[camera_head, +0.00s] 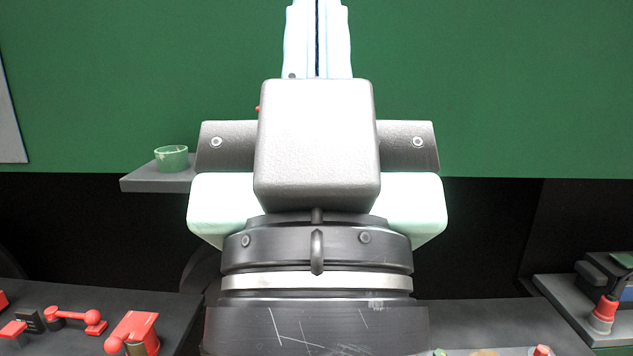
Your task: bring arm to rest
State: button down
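My gripper (317,40) fills the middle of the view, seen from behind, with its pale fingers pointing up the picture. The fingers lie close together with only a thin dark slit between them, so it looks shut. The fingertips run up to the top edge of the picture, and I see nothing held. A grey box on my gripper's body hides the roots of the fingers. My black wrist with a silver ring is below it.
A green glass bowl (171,158) stands on a small grey shelf (138,184) behind left. Red parts (137,330) lie on a dark bench (80,302) at lower left. A red-topped piece (604,313) is on a grey tray at lower right. A green wall (520,90) is behind.

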notch_tip(320, 180, up, 24)
jog(key=p, duration=2.1)
jog(key=shift+p, duration=0.3)
